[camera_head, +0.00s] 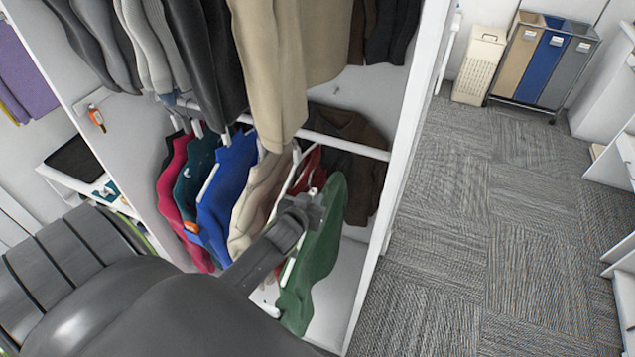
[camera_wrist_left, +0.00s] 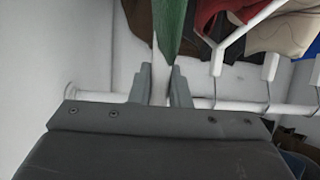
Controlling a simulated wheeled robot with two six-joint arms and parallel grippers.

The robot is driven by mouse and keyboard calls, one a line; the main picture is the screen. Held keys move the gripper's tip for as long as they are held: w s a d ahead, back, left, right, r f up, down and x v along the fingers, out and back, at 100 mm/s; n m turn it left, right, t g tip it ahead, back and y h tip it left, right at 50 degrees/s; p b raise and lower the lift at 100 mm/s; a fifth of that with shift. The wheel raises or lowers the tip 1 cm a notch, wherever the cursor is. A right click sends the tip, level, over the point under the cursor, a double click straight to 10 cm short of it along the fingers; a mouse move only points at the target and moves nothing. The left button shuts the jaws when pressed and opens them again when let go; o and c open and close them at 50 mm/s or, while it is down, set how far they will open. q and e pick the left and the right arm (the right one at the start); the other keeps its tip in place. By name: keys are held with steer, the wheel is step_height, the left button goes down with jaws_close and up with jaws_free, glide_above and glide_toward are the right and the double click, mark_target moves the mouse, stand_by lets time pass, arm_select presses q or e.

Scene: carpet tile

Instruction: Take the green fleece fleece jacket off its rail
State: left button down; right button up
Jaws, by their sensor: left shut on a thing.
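The green fleece jacket (camera_head: 317,258) is at the right end of the lower row of clothes, seen nearly edge-on. It also shows at the top of the left wrist view (camera_wrist_left: 171,28). My left gripper (camera_head: 303,212) is at the jacket's top. In the left wrist view its fingers (camera_wrist_left: 160,86) are shut on the white hanger (camera_wrist_left: 158,66) of the jacket. The white rail (camera_wrist_left: 98,97) runs behind the fingers; it also shows in the head view (camera_head: 335,143). The gripper hides the hanger's hook, so I cannot tell whether it touches the rail. My right gripper is not in view.
Red (camera_head: 309,170), beige (camera_head: 254,205), blue (camera_head: 226,182) and other garments hang close on the left. Long clothes (camera_head: 272,60) hang above. A white side panel (camera_head: 402,140) stands to the right. Beyond it is open carpet (camera_head: 475,230), with a laundry sorter (camera_head: 541,62) at the back.

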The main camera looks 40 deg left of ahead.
arm_select(q)
steer(key=s+d+p, duration=0.1)
steer(key=s+d, duration=0.2)
steer(key=s, duration=1)
steer(key=s+d, duration=0.3)
steer(key=s, duration=1)
steer(key=s+d+p, duration=0.1)
steer(key=s+d, duration=0.2)
steer(key=s, duration=1)
steer(key=shift+s+d+p, duration=0.25)
steer(key=shift+s+p, duration=0.05)
steer(key=shift+p, duration=0.05)
